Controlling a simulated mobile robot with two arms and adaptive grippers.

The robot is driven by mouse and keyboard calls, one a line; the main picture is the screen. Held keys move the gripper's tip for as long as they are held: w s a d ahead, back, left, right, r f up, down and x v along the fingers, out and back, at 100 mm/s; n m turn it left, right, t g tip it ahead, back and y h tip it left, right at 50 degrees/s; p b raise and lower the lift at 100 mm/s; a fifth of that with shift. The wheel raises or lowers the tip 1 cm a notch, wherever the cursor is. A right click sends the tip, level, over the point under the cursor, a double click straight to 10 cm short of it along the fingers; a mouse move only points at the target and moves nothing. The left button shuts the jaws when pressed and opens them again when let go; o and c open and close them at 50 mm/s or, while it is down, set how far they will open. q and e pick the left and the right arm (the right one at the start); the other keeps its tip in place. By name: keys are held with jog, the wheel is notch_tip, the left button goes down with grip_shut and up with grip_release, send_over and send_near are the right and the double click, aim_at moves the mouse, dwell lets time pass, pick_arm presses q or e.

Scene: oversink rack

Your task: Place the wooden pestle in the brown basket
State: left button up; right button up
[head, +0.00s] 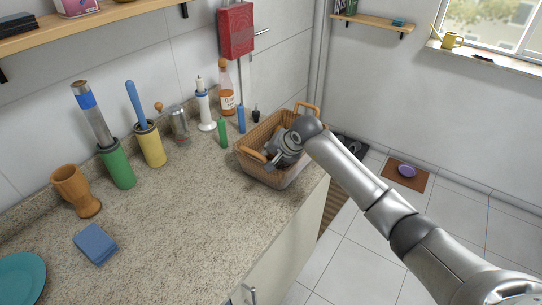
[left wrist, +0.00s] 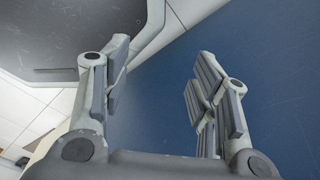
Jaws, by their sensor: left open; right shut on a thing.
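The brown basket (head: 285,178) is a woven basket with two light wooden handles at the far right end of the counter. My right gripper (head: 271,160) is down at the basket's opening, inside its rim. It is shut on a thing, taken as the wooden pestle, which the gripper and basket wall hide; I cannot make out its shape. My left gripper (left wrist: 150,75) shows only in the left wrist view, open with nothing between its fingers.
A wooden mortar (head: 76,191), a blue sponge (head: 95,244) and a teal plate (head: 22,278) are on the left of the counter. Green (head: 117,167) and yellow (head: 150,146) holders stand along the wall. A bottle (head: 227,89) stands behind the basket. The counter's middle is clear.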

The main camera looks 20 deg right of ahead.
jog(key=shift+f+b, duration=0.35)
jog(key=shift+b, duration=0.2)
jog(key=shift+s+f, duration=0.25)
jog(key=shift+f, duration=0.1)
jog(key=o, duration=0.8)
jog(key=shift+s+f, duration=0.1)
jog(key=shift+f, duration=0.05)
jog(key=shift+a+r, duration=0.1)
jog(key=shift+r, duration=0.3)
jog(key=shift+r+p, duration=0.4)
jog(key=shift+p, duration=0.4)
jog(key=b+v, duration=0.2)
jog(key=v, duration=0.9)
jog(key=shift+r+b, duration=0.4)
jog(key=shift+r, duration=0.1)
